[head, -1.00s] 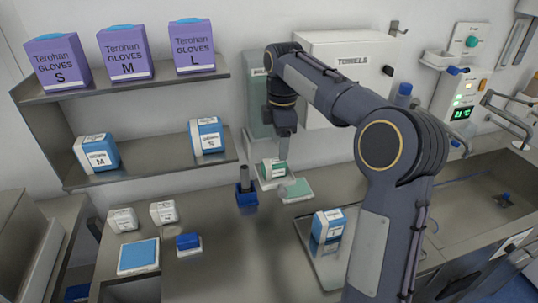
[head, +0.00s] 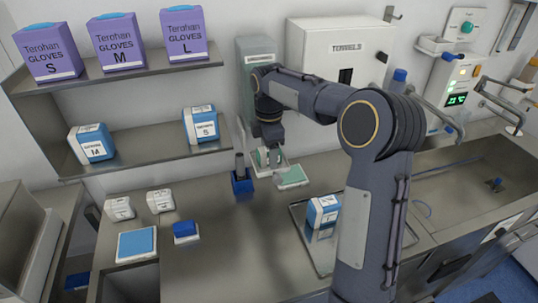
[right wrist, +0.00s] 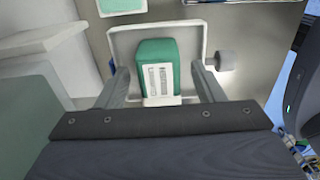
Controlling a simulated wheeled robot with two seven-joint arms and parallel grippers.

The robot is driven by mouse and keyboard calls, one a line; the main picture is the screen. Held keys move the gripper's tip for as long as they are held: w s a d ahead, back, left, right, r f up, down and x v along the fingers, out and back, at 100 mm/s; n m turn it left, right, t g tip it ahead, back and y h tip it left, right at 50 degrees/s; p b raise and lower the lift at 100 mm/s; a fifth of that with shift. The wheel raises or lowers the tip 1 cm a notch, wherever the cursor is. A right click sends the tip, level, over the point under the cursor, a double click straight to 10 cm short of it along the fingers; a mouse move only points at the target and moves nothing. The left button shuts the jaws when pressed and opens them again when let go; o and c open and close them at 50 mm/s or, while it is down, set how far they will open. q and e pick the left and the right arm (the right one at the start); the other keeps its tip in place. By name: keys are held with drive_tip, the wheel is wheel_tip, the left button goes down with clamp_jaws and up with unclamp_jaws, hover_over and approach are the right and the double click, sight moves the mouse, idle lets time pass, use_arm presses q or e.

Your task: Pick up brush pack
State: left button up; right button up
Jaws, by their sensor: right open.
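The pack that I take for the brush pack (right wrist: 157,62) is a green block with a white printed label. In the right wrist view it lies in a pale tray (right wrist: 122,45). In the head view the pack (head: 263,160) shows partly, below the grey-green wall dispenser (head: 256,58). My right gripper (right wrist: 160,72) is open, with one finger on each side of the pack and a visible gap at both sides. In the head view the right gripper (head: 269,156) points down at the pack and hides part of it. My left gripper is not in view.
A flat green-topped item (head: 293,177) and a dark blue holder (head: 242,182) stand close by. A blue-and-white box (head: 323,212) sits in a metal tray (head: 300,235) to the right. Shelves with glove boxes (head: 122,42) are at the left. The sink (head: 470,185) is at the right.

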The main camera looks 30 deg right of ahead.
drive_tip(key=c, duration=1.1)
drive_tip(key=shift+o, duration=0.2)
drive_tip(key=shift+r, duration=0.15)
